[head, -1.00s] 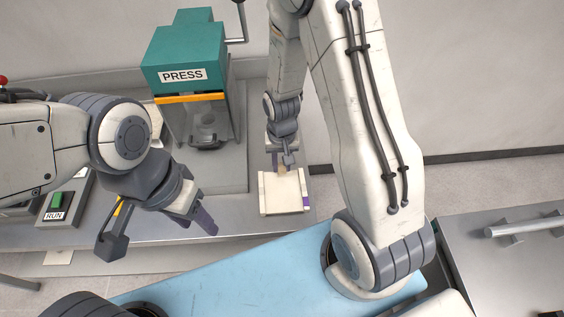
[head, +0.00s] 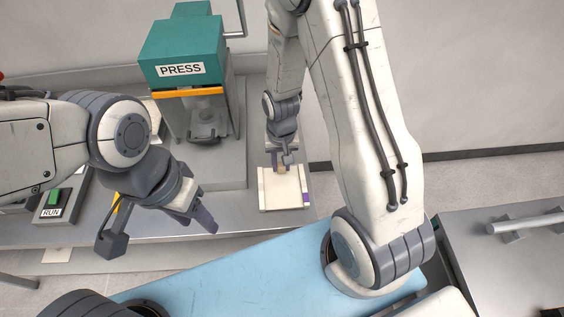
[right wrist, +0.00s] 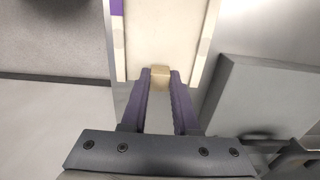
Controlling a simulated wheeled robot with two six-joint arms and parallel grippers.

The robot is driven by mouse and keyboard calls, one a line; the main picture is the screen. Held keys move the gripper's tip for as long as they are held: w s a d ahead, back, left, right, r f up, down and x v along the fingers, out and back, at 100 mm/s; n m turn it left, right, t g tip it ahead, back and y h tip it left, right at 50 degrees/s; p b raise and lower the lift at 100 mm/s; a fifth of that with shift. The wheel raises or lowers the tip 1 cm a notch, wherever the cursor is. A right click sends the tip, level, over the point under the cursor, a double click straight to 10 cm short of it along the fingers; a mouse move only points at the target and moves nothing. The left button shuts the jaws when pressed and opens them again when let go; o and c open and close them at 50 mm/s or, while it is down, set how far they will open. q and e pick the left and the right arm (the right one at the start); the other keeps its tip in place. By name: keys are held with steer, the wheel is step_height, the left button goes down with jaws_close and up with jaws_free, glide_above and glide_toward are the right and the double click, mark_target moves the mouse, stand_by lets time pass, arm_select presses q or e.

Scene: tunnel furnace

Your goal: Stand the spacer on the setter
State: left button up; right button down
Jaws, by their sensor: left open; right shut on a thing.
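The setter (head: 282,197) is a flat cream plate with raised side strips and a purple mark at its right edge. It lies on the grey bench and also shows in the right wrist view (right wrist: 170,35). The spacer (right wrist: 159,75) is a small tan block between the fingertips of my right gripper (right wrist: 160,78), which is shut on it. In the head view my right gripper (head: 281,168) is at the far edge of the setter. Whether the spacer touches the setter I cannot tell. My left gripper (head: 200,220) is open and empty, left of the setter, near the bench's front edge.
The green press (head: 183,55) stands behind and left of the setter on a grey base (head: 215,165). A RUN button box (head: 55,203) is at the far left. A blue surface (head: 235,270) lies in front. A metal cabinet with a handle (head: 525,226) is at the right.

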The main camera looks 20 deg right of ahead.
steer(key=shift+f+b, duration=0.9)
steer(key=shift+f, duration=0.45)
steer(key=shift+f+b, duration=0.35)
steer(key=shift+f, duration=0.05)
steer(key=c, duration=0.6)
jaws_free()
steer(key=shift+r, duration=0.15)
step_height(320, 180, up, 10)
steer(key=shift+r, duration=0.15)
